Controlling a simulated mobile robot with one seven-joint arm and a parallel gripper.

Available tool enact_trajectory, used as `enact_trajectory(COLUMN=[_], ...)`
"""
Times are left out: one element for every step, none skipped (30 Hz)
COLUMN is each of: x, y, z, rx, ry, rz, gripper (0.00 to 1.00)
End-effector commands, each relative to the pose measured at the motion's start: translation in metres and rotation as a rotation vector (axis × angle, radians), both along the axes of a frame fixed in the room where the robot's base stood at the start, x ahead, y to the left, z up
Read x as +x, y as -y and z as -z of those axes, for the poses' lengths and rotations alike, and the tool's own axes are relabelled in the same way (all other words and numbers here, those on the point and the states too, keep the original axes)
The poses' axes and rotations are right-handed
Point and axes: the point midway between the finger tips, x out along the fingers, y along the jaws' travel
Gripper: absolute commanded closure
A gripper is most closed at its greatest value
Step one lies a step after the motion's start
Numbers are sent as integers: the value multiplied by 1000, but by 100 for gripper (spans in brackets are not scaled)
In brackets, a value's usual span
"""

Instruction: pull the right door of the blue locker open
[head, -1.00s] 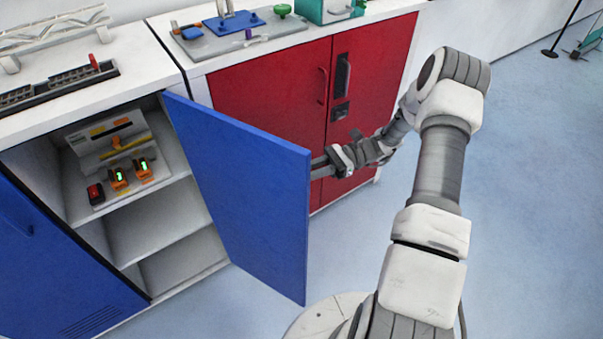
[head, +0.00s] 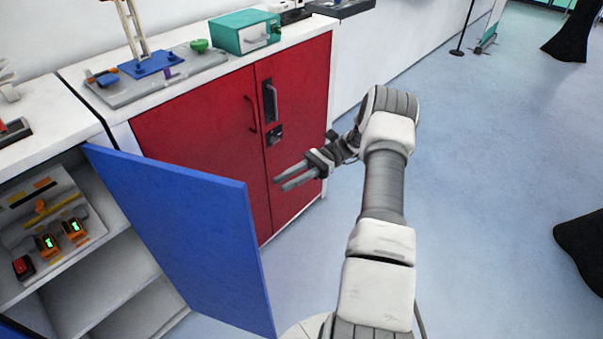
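The right door (head: 195,235) of the blue locker stands wide open, swung out from the locker's front. The locker's shelves (head: 120,275) show to the left of the door. My gripper (head: 282,184) is to the right of the door, apart from its free edge, in front of the red cabinet. Its two fingers are parallel with a gap between them, and nothing is held. The door's outer face and its handle are hidden from this side.
A red cabinet (head: 210,130) stands beside the locker, with a teal box (head: 245,33) and a blue-based model (head: 150,66) on top. Inside the locker are devices with green displays (head: 73,226). Open blue floor (head: 470,190) lies to the right.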

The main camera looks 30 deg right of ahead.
Motion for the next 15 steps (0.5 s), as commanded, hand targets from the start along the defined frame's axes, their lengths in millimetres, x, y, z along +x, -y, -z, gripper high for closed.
enact_trajectory(x=[2, 2, 3, 3, 4, 5, 5, 5, 6, 6, 6, 6, 6, 6, 7], y=[9, 14, 21, 24, 28, 32, 34, 37, 40, 41, 43, 45, 46, 47, 47], z=[2, 2, 2, 1, 1, 1, 0, 1, 1, 0, 0, 0, 0, 0, 0], rx=[-2, -1, -2, 1, 2, 2, 3, 2, 1, 1, 1, 0, 0, 0, 1], ry=[2, 1, 1, 2, 2, 3, 3, 1, 2, 2, 2, 1, 1, 0, 0], rz=[2, 1, 2, 2, 1, 0, 0, 0, -1, -1, 0, 1, 1, 0, 0], gripper=[73, 73, 73, 73, 73, 73, 73, 73, 73, 73, 73, 73, 73, 73, 73])
